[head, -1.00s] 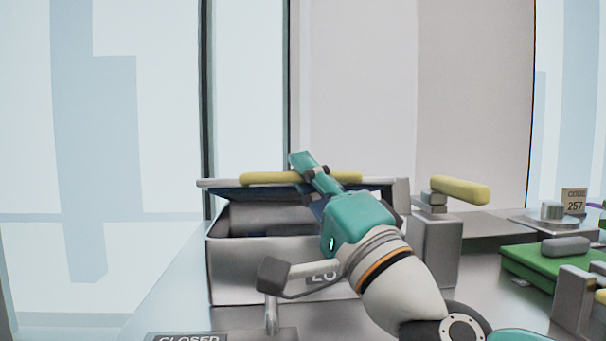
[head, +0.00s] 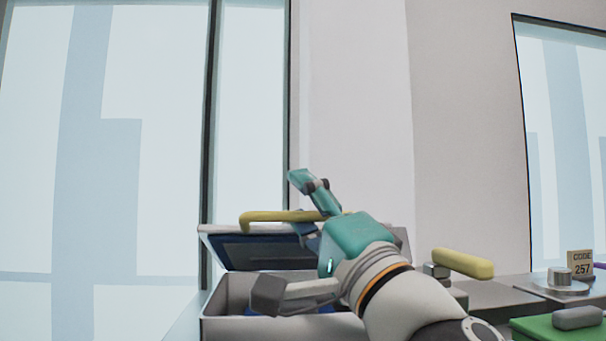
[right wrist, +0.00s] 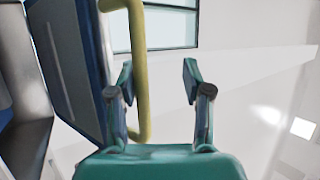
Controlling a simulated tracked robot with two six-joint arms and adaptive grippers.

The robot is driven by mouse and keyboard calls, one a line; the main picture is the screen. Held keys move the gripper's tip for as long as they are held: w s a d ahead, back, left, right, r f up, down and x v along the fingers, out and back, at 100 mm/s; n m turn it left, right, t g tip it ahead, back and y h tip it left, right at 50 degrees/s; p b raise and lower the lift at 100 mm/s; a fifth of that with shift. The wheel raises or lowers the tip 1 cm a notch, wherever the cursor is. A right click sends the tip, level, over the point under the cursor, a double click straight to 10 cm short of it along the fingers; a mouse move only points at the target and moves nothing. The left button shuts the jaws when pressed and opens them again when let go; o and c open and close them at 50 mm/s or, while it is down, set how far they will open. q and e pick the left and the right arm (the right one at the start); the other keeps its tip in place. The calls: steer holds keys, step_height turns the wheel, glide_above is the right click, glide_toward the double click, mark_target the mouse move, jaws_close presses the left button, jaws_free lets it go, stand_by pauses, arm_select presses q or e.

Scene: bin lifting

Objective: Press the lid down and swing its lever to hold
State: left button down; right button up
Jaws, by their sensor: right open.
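The metal bin (head: 240,330) stands at the lower middle of the head view, cut off by the bottom edge. Its lid (head: 222,240) is raised and tilted above the bin, showing a dark blue underside. A yellow handle (head: 265,217) is on the lid; it also shows in the right wrist view (right wrist: 139,70). My right gripper (right wrist: 158,75) is open at the lid, with the handle between its fingers and nearer the left finger. A yellow-gripped lever (head: 462,263) on a grey mount stands to the right of the bin. My left gripper is not in view.
To the right are a green block (head: 550,330) with a grey grip (head: 578,318), a round metal knob (head: 559,276) and a "CODE 257" card (head: 580,263). My right arm covers the bin's right front.

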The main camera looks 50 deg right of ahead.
step_height(320, 180, up, 4)
steer(key=shift+s+r, duration=0.15)
steer(key=shift+r, duration=0.1)
steer(key=shift+f, duration=0.1)
stand_by(0.4)
